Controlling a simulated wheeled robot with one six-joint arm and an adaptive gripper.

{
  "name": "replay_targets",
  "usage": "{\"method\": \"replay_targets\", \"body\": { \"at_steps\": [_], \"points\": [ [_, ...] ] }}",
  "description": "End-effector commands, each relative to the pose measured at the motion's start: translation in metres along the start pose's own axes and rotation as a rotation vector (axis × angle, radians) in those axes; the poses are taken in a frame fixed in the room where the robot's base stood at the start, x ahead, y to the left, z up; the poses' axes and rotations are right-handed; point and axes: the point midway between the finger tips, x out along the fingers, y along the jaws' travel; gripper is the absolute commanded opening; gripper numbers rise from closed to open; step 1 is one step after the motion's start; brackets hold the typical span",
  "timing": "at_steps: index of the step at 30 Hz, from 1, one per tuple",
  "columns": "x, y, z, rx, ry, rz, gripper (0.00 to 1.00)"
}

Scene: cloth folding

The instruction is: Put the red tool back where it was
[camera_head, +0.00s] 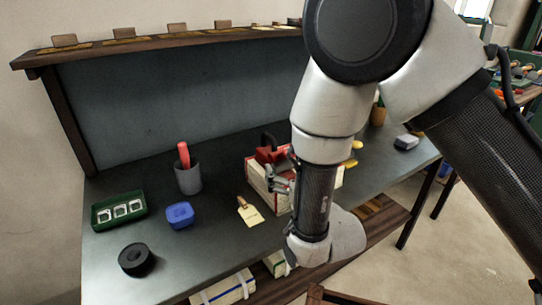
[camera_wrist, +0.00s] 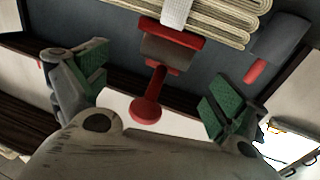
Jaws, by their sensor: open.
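In the head view a red tool with a dark handle (camera_head: 269,154) rests on a white box with red edges (camera_head: 260,178) on the workbench. A red-handled item (camera_head: 184,153) also stands in a grey cup (camera_head: 188,178). My gripper (camera_head: 280,176) is at the box's front side, close to the red tool, and partly hides the box. In the wrist view my gripper (camera_wrist: 155,90) is open, with green pads. A red and grey object (camera_wrist: 150,105) with a round end shows between the fingers, apart from both pads. I cannot tell if it is the same tool.
The dark workbench (camera_head: 110,255) holds a green tray (camera_head: 119,222), a blue box (camera_head: 180,216), a black roll (camera_head: 137,260) and a tag (camera_head: 250,210). A grey block (camera_head: 406,142) lies at the right. A raised shelf (camera_head: 160,42) runs along the back. My arm hides the bench's middle.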

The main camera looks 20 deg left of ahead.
Motion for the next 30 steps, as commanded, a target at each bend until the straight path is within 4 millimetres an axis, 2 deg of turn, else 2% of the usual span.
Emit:
{"method": "replay_targets", "body": {
  "at_steps": [12, 15, 21, 23, 30],
  "points": [
    [0.059, 0.001, -0.006, 0.001, 0.0, 0.002, 0.96],
    [0.066, 0.0, -0.006, 0.0, -0.002, 0.001, 0.96],
    [0.067, 0.0, -0.006, 0.0, -0.002, 0.0, 0.96],
    [0.067, 0.0, -0.006, 0.0, -0.002, 0.0, 0.89],
    [0.067, 0.0, -0.006, 0.0, -0.002, 0.0, 0.45]
  ]
}}
